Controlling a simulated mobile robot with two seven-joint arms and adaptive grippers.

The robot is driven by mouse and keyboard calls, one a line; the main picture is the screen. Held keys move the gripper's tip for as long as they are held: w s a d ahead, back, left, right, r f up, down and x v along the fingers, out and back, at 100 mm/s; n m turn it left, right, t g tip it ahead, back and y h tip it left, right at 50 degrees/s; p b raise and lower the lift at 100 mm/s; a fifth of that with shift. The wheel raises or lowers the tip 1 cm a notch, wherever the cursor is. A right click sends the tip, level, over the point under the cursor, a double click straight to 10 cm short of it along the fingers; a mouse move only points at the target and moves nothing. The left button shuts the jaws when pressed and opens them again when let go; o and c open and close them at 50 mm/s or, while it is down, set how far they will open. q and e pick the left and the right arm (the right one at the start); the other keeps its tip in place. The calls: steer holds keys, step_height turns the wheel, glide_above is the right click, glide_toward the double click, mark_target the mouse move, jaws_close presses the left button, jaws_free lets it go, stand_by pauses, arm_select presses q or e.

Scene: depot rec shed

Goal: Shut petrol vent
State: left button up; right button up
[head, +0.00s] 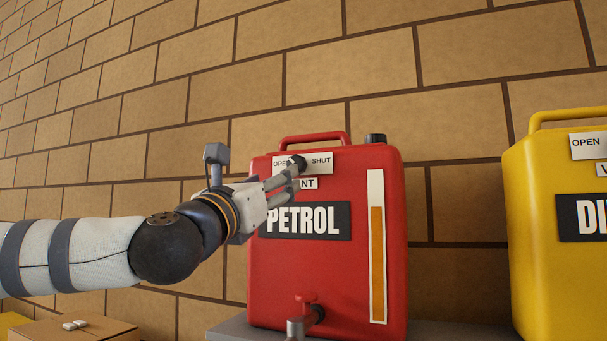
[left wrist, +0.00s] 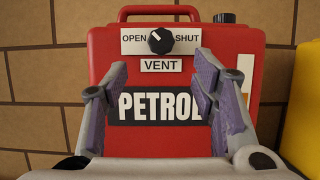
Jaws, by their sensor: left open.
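The red petrol can (head: 330,270) stands upright, with a PETROL label on its front. Its vent knob (left wrist: 160,41) is a round black dial on a white plate marked OPEN at left and SHUT at right. The knob's white pointer mark leans up and left, toward OPEN. A VENT label (left wrist: 161,65) sits below it. My left gripper (head: 285,182) comes in from the left in front of the can. In the left wrist view its fingers (left wrist: 161,75) are open and empty, one either side of the VENT label, just below the knob. My right gripper is out of view.
A yellow can (head: 545,230) with its own OPEN plate stands to the right. A tap (head: 305,318) sticks out low on the red can. A cardboard box (head: 80,330) is at lower left. A brick wall (head: 340,70) is behind.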

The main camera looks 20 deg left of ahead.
mark_target(302, 164)
arm_select(q)
steer(key=x, duration=1)
steer(key=shift+w+b, duration=0.15)
steer(key=shift+b, duration=0.2)
steer(key=c, duration=1.2)
